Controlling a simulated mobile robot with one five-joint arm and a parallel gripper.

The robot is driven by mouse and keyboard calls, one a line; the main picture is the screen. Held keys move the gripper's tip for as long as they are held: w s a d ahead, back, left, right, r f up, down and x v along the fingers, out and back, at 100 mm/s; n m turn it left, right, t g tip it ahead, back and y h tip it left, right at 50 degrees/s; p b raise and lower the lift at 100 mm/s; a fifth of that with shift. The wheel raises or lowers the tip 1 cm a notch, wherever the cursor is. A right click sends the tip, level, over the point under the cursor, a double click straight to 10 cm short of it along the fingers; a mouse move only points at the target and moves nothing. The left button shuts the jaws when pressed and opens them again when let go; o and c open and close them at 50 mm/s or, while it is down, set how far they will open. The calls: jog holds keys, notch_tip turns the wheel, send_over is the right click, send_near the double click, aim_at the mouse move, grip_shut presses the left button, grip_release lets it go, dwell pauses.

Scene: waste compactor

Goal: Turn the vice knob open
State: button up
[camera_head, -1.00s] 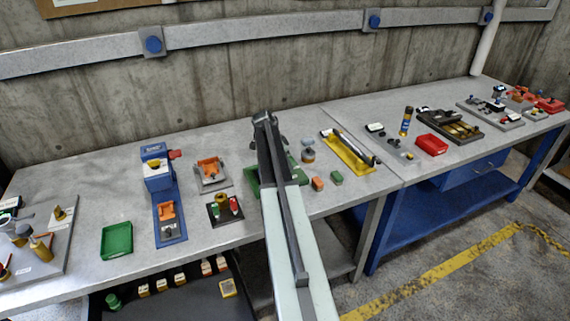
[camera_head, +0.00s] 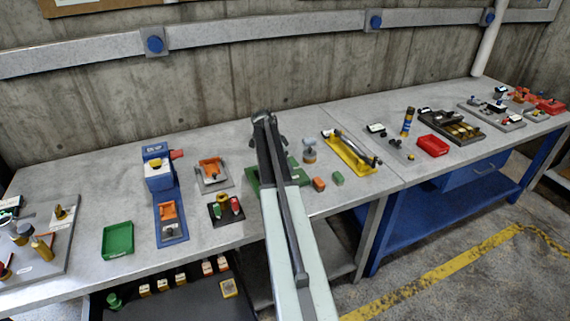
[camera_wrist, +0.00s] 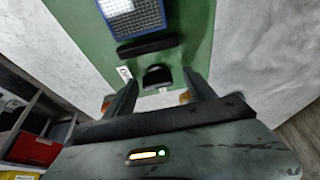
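A green vice base (camera_head: 254,180) sits on the near table, largely hidden behind my arm in the head view. In the wrist view the green base (camera_wrist: 80,22) fills the upper middle. It carries a blue gridded block (camera_wrist: 132,17), a black bar (camera_wrist: 148,46) and a black rounded knob (camera_wrist: 157,76) nearest me. My gripper (camera_wrist: 160,88) is open. Its two dark fingers stand apart, one on each side of the knob, with visible gaps. I cannot tell whether the fingertips are level with the knob. In the head view my gripper (camera_head: 268,132) is above the vice.
A blue press-like fixture (camera_head: 160,178), a green tray (camera_head: 118,240) and a dark board with coloured parts (camera_head: 224,212) are left of my arm. Orange and green blocks and a yellow holder (camera_head: 350,160) are to its right. A shelf with bins (camera_wrist: 35,145) is at lower left.

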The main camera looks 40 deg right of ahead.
jog(key=shift+s, duration=0.1)
jog(key=shift+r+p, duration=0.25)
jog(key=shift+p, duration=0.05)
jog(key=p+v, duration=0.6)
jog(key=v, duration=0.1)
jog(key=shift+a+p, duration=0.15)
jog(key=shift+p, duration=0.2)
jog(key=shift+a+r, duration=0.1)
jog(key=a+f+n+t+y, duration=0.2)
jog(key=a+n, duration=0.9)
jog(key=a, duration=1.7)
jog(key=s+a+n, duration=0.3)
jog(key=a+n, duration=0.1)
jog(key=a, duration=0.4)
jog(key=s+a+n+y, duration=0.1)
jog(key=s+a+n, duration=0.2)
jog(key=a, duration=0.5)
jog(key=s+a+n+y, duration=0.1)
jog(key=s+a+n, duration=0.2)
jog(key=a, duration=0.5)
jog(key=shift+s+n+b, duration=0.3)
jog(key=shift+s+n, duration=0.05)
jog(key=shift+n, duration=0.45)
